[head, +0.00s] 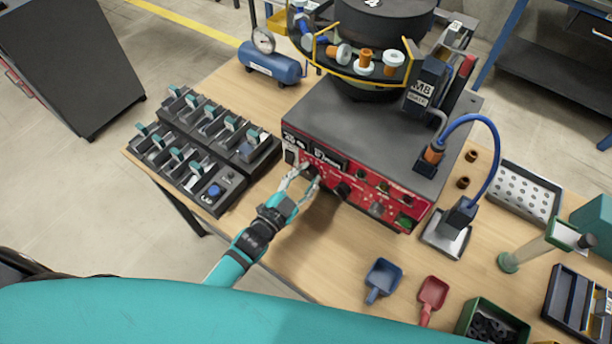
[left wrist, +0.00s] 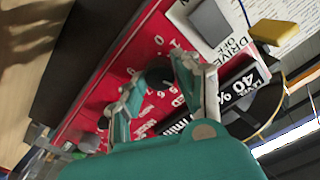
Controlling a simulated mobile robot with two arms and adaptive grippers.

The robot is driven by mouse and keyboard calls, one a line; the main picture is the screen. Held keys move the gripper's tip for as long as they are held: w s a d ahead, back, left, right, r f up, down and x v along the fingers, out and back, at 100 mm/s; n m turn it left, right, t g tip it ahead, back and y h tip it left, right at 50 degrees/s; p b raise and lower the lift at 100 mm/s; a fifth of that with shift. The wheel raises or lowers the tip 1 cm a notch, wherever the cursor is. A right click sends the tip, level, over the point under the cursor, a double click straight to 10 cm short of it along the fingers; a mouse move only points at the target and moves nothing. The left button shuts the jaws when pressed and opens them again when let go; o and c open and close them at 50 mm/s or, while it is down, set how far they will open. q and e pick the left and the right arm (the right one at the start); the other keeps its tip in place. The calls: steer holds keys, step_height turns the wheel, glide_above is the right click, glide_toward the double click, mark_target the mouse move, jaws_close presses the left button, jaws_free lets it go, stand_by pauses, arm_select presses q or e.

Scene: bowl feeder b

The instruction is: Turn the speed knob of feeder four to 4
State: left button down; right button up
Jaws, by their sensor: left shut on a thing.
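The feeder has a dark bowl (head: 375,18) marked 4 on top of a grey control box with a red front panel (head: 328,180). My left gripper (head: 302,179) is at the left part of this panel, its fingers pointing at it. In the left wrist view, my left gripper (left wrist: 158,82) is shut on a round black knob (left wrist: 158,76), with one finger on each side. White scale numbers, a 5 and a 6 among them, show beside the knob. The knob's pointer cannot be made out. A display (left wrist: 240,88) beside it reads 40 %. My right gripper is not in view.
Another dark knob (head: 342,189) sits right of the gripper on the panel. A black rack of teal-topped parts (head: 188,177) stands left of the box. A blue scoop (head: 382,279) and a red scoop (head: 432,298) lie in front. Bare wood lies between.

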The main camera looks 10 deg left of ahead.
arm_select(q)
steer(key=shift+f, duration=0.1)
steer(key=c, duration=1)
jaws_free()
steer(key=shift+o, duration=0.2)
steer(key=v, duration=1.2)
steer(key=shift+a, duration=0.1)
